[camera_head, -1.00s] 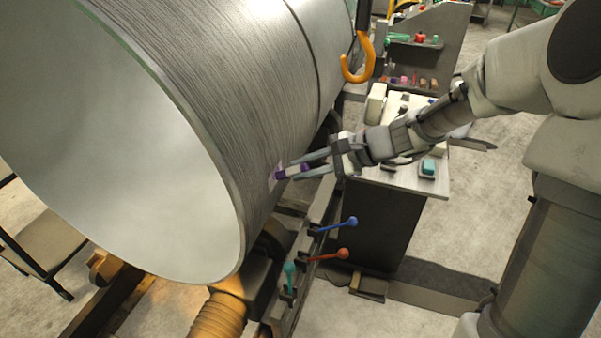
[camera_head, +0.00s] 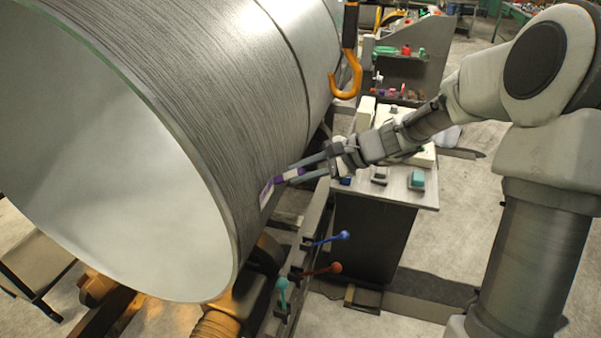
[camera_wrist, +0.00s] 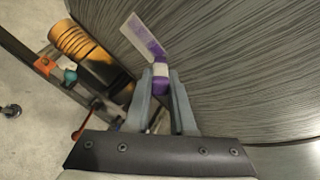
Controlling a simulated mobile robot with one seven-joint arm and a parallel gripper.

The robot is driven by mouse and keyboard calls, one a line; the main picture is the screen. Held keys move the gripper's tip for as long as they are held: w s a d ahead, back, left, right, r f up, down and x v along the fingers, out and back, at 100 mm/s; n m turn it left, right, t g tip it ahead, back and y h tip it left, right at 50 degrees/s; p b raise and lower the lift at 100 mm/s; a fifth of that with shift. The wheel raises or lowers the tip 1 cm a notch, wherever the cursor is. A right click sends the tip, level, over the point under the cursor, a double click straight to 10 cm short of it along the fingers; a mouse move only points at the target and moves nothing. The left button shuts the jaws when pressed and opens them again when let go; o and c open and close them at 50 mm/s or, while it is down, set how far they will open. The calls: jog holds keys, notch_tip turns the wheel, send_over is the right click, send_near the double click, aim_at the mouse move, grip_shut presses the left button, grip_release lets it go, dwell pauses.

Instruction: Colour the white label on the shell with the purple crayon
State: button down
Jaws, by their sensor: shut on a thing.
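The big grey metal shell (camera_head: 200,90) fills the left of the head view, its ribbed side facing my arm. My gripper (camera_head: 304,170) is shut on the purple crayon (camera_wrist: 161,87), which has a white band. The crayon's tip points at the label's purple end and looks at or very near the surface; exact contact cannot be told.
An orange hook (camera_head: 346,78) hangs beside the shell, behind my gripper. A workbench (camera_head: 397,190) with small items stands behind and below the arm. Levers with blue (camera_head: 344,235), red (camera_head: 335,267) and teal (camera_head: 282,284) knobs stick out below the gripper.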

jog(key=s+a+b, duration=0.2)
jog(key=s+a, duration=0.1)
jog(key=s, duration=0.4)
jog(key=shift+s+b, duration=0.3)
jog(key=shift+s, duration=0.1)
jog(key=shift+d, duration=0.1)
jog(key=shift+s+d, duration=0.35)
jog(key=shift+d, duration=0.55)
jog(key=shift+s+d, duration=0.3)
jog(key=shift+d, duration=0.65)
jog(key=shift+s+d, duration=0.35)
jog(key=shift+d, duration=0.55)
jog(key=d, duration=0.1)
jog(key=s+d, duration=0.1)
jog(key=shift+d+p, duration=0.3)
jog(key=shift+d, duration=0.1)
jog(key=shift+a+f, duration=0.1)
jog(key=w+a+b, duration=0.2)
jog(key=a, duration=0.5)
jog(key=shift+w+f, duration=0.3)
jog(key=shift+f, duration=0.1)
